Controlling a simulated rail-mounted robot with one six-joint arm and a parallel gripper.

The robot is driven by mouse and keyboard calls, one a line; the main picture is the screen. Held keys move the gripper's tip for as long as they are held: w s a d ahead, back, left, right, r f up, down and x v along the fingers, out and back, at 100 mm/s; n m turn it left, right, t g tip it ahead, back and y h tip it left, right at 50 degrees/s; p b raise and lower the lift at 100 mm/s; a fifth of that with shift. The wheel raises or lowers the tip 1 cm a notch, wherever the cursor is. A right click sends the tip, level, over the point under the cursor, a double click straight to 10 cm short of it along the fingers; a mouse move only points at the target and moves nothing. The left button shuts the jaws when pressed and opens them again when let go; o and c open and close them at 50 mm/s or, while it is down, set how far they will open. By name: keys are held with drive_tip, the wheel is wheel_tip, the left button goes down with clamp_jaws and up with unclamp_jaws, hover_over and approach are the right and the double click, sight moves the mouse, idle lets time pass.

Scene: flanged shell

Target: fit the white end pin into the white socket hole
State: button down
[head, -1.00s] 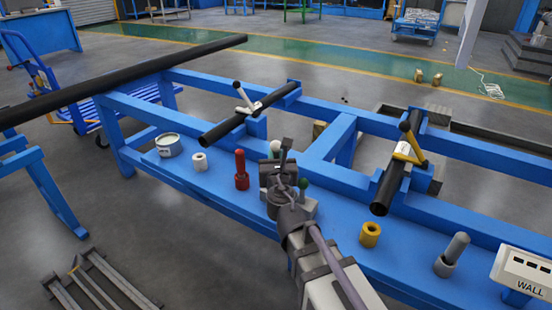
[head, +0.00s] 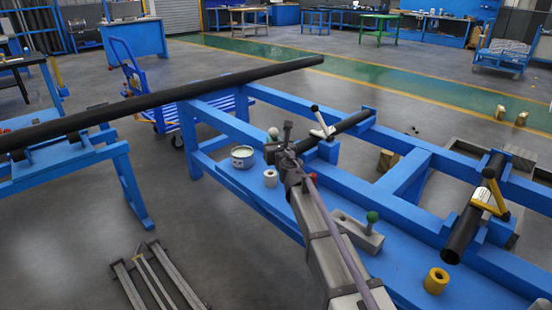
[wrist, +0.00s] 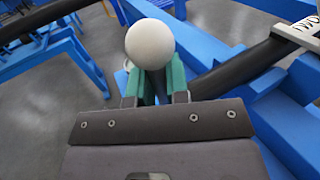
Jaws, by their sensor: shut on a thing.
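The white end pin shows as a round white knob (head: 273,133) in the head view and a large white ball (wrist: 150,47) in the wrist view. My gripper (head: 281,150) is shut on it. Its green fingers (wrist: 155,85) stand at both sides just below the ball in the wrist view; the pin's lower part is hidden there. The white socket (head: 270,178) stands upright on the blue bench shelf with its hole facing up. It appears just below my gripper and slightly left in the head view. The socket is not seen in the wrist view. The pin's height above it is unclear.
A pale tin (head: 242,156) stands left of the socket. A red knob (head: 313,177) shows beside my arm. A grey block with a green knob (head: 372,217) and a yellow socket (head: 436,281) stand to the right. A black pipe with a white-handled clamp (head: 322,124) lies behind.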

drive_tip(key=shift+w+a+n+y, duration=0.3)
drive_tip(key=shift+w+a+y, duration=0.2)
drive_tip(key=shift+w+a, duration=0.25)
drive_tip(key=shift+d, duration=0.15)
wheel_tip(320, 180, down, 6)
drive_tip(key=b, duration=0.5)
drive_tip(key=shift+b, duration=0.4)
drive_tip(key=shift+f, duration=0.15)
idle(0.4)
drive_tip(key=shift+f+b, duration=0.3)
drive_tip(key=shift+b, duration=0.2)
drive_tip(key=shift+f+b, duration=2.3)
drive_tip(key=c, duration=1)
unclamp_jaws()
drive_tip(key=shift+c, duration=0.2)
